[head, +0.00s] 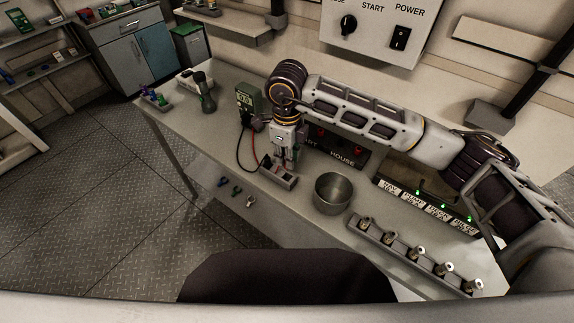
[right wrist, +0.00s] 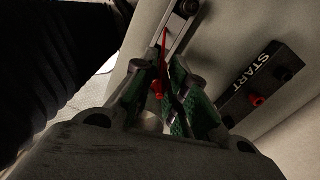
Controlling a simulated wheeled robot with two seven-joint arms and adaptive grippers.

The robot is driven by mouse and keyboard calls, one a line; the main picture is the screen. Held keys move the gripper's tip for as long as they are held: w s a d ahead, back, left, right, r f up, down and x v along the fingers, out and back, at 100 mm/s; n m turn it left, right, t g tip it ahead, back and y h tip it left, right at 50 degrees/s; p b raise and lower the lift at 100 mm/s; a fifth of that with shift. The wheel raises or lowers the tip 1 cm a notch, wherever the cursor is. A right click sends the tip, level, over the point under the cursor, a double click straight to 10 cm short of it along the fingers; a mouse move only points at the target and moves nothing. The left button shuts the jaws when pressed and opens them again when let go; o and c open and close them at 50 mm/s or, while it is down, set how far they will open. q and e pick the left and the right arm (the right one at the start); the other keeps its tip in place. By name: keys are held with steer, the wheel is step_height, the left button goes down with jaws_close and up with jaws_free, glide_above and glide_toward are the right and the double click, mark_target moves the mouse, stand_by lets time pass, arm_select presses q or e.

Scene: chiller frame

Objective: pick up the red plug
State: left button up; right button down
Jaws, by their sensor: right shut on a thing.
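The red plug (right wrist: 157,88) is between the green-padded fingers of my right gripper (right wrist: 168,80) in the right wrist view, with its red lead rising from it. In the head view, my right gripper (head: 284,158) points down just above a small grey holder (head: 290,183) near the table's front edge. It is shut on the red plug, which its fingers mostly hide there. A black plug (head: 266,161) stands at the holder's left end. I cannot tell whether the red plug still touches the holder. My left gripper is not in view.
A green meter (head: 248,96) with red and black leads stands behind the gripper. A metal bowl (head: 332,194) and a rail of several fittings (head: 413,252) stand nearer.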

step_height(320, 180, up, 3)
steer(key=shift+r, duration=0.45)
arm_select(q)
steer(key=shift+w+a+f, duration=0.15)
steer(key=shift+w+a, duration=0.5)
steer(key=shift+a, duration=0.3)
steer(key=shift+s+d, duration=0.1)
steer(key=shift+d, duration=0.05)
